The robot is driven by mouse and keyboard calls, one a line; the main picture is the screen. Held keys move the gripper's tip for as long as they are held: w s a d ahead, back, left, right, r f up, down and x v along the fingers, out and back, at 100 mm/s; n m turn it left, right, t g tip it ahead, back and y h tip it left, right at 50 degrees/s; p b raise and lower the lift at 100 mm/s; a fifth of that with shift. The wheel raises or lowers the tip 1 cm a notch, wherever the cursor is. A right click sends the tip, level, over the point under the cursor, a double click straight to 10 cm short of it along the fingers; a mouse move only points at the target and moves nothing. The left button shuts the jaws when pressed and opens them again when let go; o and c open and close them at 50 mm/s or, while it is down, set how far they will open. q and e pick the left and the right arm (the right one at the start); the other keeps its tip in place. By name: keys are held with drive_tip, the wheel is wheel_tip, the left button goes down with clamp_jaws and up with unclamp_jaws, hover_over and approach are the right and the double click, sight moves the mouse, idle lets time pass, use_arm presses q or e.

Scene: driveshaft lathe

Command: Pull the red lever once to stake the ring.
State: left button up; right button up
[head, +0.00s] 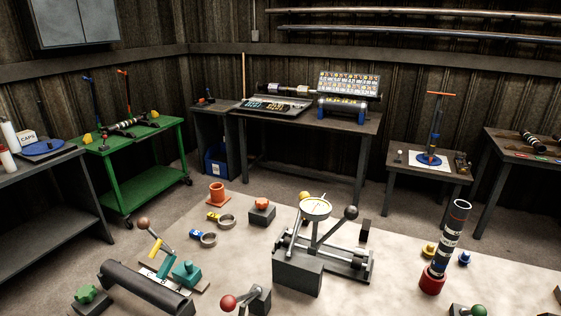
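A lever with a red ball knob (228,302) stands at the bottom edge of the head view. Its arm leans left from a dark grey block (258,298), and the block's lower part is cut off by the frame edge. A second lever, with a red-orange top (122,73), stands upright on the green cart (150,150) at the back left. I cannot tell which of them the task means. Two metal rings, one nearer (208,239) and one farther (223,222), lie on the pale table beside yellow-and-blue pieces. Neither of my grippers is in view.
A dial gauge fixture (316,208) with a black-knobbed lever stands mid-table. A black trough (145,287) and a brown-knobbed lever (144,224) are at left. A striped black cylinder (449,240) stands in a red base at right. The pale table (390,290) is clear between them.

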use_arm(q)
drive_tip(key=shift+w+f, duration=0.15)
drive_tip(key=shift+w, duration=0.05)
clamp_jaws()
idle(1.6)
